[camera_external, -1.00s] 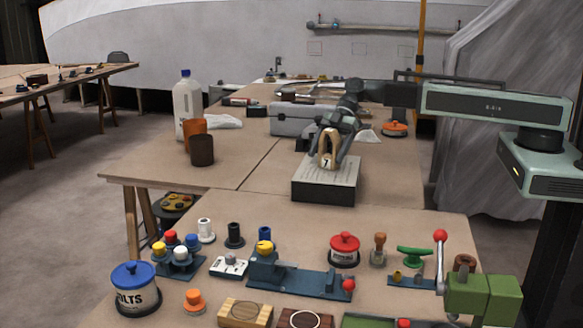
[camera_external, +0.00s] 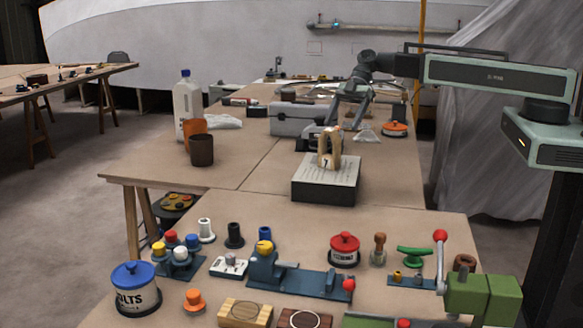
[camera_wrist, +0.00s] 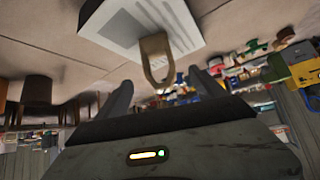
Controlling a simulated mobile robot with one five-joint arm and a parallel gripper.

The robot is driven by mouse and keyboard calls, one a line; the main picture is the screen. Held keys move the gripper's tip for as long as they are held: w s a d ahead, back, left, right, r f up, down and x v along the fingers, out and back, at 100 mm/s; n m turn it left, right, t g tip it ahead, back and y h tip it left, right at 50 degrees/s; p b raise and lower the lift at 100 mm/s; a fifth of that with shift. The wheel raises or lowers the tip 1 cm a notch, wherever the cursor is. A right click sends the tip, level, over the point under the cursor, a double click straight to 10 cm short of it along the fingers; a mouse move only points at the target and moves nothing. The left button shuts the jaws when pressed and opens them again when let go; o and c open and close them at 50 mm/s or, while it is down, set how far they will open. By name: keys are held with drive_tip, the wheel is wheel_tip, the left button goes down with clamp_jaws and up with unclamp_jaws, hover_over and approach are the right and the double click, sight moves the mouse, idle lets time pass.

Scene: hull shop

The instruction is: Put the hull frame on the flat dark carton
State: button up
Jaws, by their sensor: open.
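The hull frame (camera_external: 329,148), a pale wooden arch marked 7, stands upright on top of the flat dark carton (camera_external: 322,195), which has a light printed top. In the wrist view the hull frame (camera_wrist: 156,60) rises from the carton (camera_wrist: 185,22), which appears inverted at the top. My gripper (camera_external: 335,125) is open and empty, behind and above the hull frame in the external view. In the wrist view my gripper's two fingers (camera_wrist: 160,90) are apart, with the arch's rounded end near their tips and not clamped.
A grey case (camera_external: 293,120) stands behind the carton. A brown cup (camera_external: 202,150), an orange cup (camera_external: 195,127) and a white bottle (camera_external: 187,105) stand to the left. Several tools and tins crowd the front table. The tabletop left of the carton is clear.

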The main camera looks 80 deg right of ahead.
drive_tip(key=s+f+m+g+h, duration=0.3)
drive_tip(key=s+f+m+h, duration=0.3)
drive_tip(key=m, duration=0.7)
drive_tip(key=s+h, duration=0.2)
drive_tip(key=s, duration=0.2)
drive_tip(key=shift+s+a+f, duration=0.25)
drive_tip(key=shift+a+f, duration=0.15)
